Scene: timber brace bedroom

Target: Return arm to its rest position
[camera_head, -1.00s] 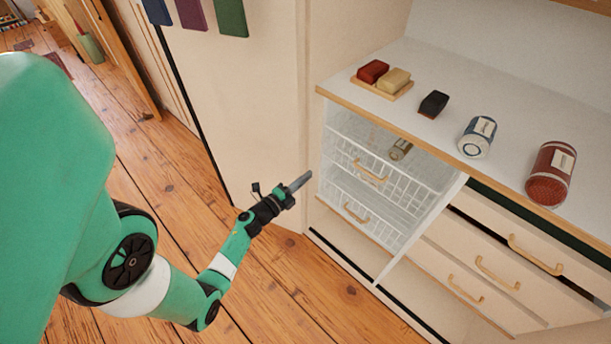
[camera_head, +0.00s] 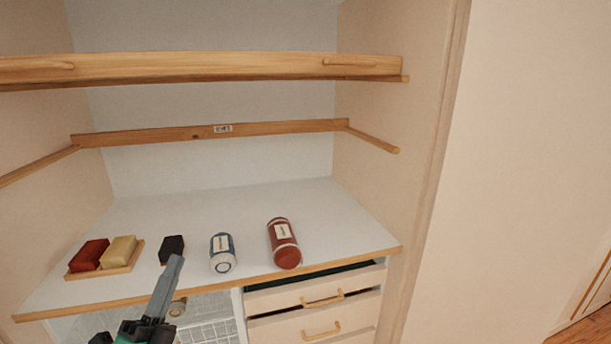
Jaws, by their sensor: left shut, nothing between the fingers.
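My left gripper (camera_head: 168,285) comes in at the bottom left of the head view. Its grey fingers are shut with nothing between them. They point up across the wooden front edge of the white countertop (camera_head: 250,203), just in front of a small black block (camera_head: 172,249). I cannot tell whether the fingertips touch the block. Only the gripper and its dark wrist show; the rest of my left arm is out of view. My right gripper is not in view.
On the countertop are a wooden tray (camera_head: 82,275) with a red block (camera_head: 90,254) and a cream block (camera_head: 119,251), a blue-white can (camera_head: 222,253) and a red can (camera_head: 283,243). Below are a wire basket (camera_head: 208,332) and drawers (camera_head: 318,304). A wooden shelf beam (camera_head: 200,67) crosses above.

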